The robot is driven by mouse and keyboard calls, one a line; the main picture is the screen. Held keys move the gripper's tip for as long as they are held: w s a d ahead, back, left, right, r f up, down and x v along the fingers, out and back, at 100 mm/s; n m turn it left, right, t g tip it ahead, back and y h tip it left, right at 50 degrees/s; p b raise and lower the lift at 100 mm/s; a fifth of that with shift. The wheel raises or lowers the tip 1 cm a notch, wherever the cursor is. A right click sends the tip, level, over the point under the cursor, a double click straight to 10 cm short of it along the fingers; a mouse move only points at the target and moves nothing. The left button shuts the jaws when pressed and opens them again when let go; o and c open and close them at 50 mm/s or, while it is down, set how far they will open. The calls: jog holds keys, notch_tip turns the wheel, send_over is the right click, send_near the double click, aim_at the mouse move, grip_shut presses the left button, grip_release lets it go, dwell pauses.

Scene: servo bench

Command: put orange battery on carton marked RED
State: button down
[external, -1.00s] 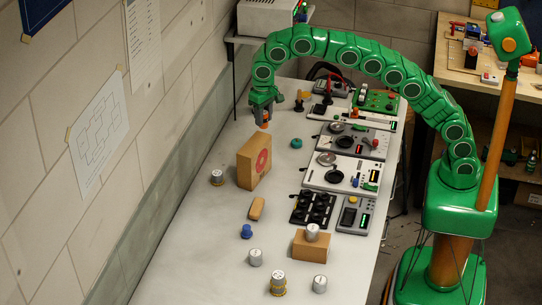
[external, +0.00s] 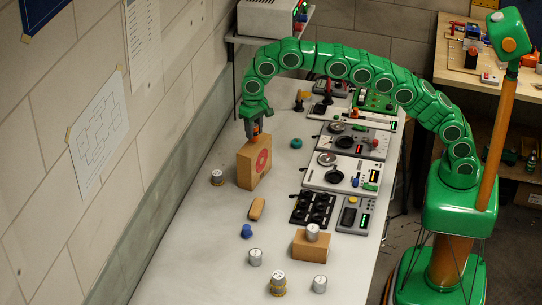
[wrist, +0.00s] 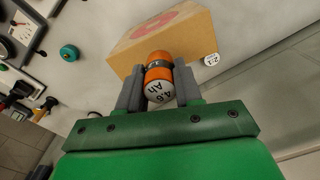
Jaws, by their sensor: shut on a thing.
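The carton (wrist: 196,30) also shows just beyond the battery in the wrist view. My gripper is shut on the battery.
A second carton (external: 310,247) with a silver can (external: 312,231) on it stands nearer the front. Several cans, a blue knob (external: 246,231), a tan block (external: 257,208) and a teal knob (external: 296,143) lie on the bench. Instrument panels (external: 342,172) line its right side.

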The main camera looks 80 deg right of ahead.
jog(key=shift+f, duration=0.8)
jog(key=shift+f, duration=0.15)
jog(key=c, duration=0.8)
grip_release()
jog(key=shift+o, duration=0.2)
jog(key=shift+r, duration=3.9)
